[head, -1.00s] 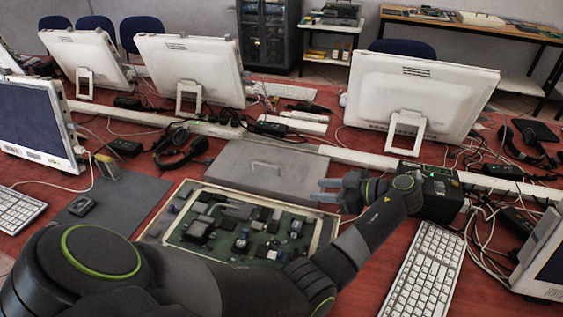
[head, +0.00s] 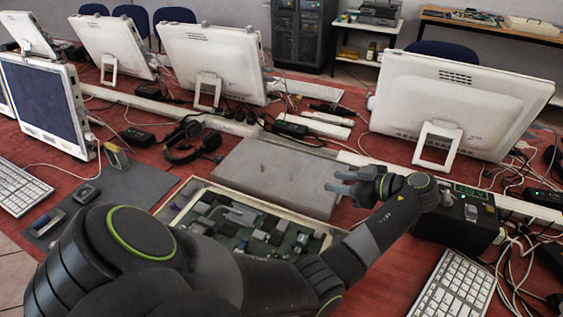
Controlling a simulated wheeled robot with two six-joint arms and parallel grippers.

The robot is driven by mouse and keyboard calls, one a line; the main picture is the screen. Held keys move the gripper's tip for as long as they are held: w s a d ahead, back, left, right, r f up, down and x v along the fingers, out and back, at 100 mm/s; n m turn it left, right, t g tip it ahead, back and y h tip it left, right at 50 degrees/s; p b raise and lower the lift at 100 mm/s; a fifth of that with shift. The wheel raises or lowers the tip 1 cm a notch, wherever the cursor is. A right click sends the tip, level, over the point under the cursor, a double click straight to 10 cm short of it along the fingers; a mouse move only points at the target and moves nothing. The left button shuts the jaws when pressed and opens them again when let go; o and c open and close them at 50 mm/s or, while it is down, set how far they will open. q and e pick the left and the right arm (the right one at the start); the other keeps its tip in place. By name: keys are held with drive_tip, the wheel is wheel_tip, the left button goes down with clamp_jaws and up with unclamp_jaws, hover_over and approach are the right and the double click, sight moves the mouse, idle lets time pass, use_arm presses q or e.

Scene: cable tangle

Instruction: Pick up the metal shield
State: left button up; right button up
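The metal shield looks like a flat grey plate (head: 272,176) lying on the red table behind the open circuit-board tray (head: 178,213). My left gripper (head: 332,181) is at its right edge, with two grey fingers pointing left and a gap between them. The fingers overlap the plate's right edge in the picture; I cannot tell whether they touch it. Nothing shows held between them. My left arm covers the near side of the tray. My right gripper is not in view.
A black powered box (head: 457,218) stands right of the gripper, close under my forearm. A white monitor (head: 450,95) stands behind. Headphones (head: 190,140) lie left of the plate. A white keyboard (head: 455,285) and loose cables lie at right.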

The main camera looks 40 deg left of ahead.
use_arm(q)
drive_tip(key=p, duration=0.1)
approach(293, 177)
drive_tip(key=a, duration=0.2)
drive_tip(key=shift+w+a+f, duration=0.1)
drive_tip(key=shift+a+f, duration=0.15)
drive_tip(key=shift+a, duration=0.1)
drive_tip(key=shift+a+f+p, duration=0.1)
drive_tip(key=shift+a+p, duration=0.2)
drive_tip(key=shift+p, duration=0.05)
drive_tip(key=x, duration=0.2)
drive_tip(key=p+x, duration=0.1)
drive_tip(key=x, duration=0.1)
drive_tip(key=shift+s+a+f, duration=0.1)
drive_tip(key=shift+s+a, duration=0.05)
drive_tip(key=shift+s, duration=0.3)
drive_tip(key=shift+a+f, duration=0.15)
drive_tip(key=shift+a, duration=0.05)
drive_tip(key=shift+d, duration=0.1)
clamp_jaws()
